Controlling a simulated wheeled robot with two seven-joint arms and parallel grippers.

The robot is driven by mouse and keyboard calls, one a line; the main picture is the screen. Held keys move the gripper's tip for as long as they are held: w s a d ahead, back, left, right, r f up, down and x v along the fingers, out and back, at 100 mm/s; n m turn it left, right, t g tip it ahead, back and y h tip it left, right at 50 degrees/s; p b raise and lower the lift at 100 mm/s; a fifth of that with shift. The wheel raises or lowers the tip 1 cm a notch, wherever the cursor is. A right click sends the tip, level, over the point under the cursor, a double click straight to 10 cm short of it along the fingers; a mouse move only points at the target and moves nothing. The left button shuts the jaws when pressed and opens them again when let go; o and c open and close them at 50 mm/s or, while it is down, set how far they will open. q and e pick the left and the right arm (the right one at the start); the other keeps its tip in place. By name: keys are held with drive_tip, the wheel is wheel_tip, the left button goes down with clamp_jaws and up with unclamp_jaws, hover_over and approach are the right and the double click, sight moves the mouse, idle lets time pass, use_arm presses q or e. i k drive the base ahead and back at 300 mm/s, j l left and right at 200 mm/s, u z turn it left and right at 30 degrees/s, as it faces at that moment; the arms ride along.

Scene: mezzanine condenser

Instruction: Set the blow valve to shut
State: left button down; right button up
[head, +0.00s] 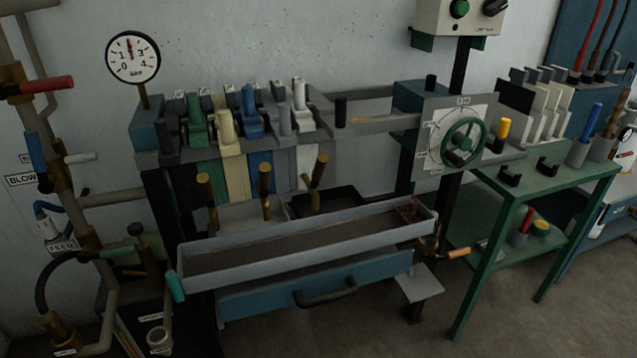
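A sign reading BLOW (21,180) is on the wall at the far left. Beside it a brass valve body (62,178) sits on the upright pipe. A blue lever (36,155) stands along the pipe there, tilted slightly from upright. I cannot tell for certain which of these handles belongs to the blow valve. Neither of my grippers shows in the head view.
A red lever (47,85) lies nearly level above. A FEED sign (61,246) and a blue-and-white handle (46,207) are below. A pressure gauge (133,57), a lever bank, a grey trough (300,262) and a green table (545,180) stand to the right.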

sight(46, 186)
drive_tip(key=u, duration=1.25)
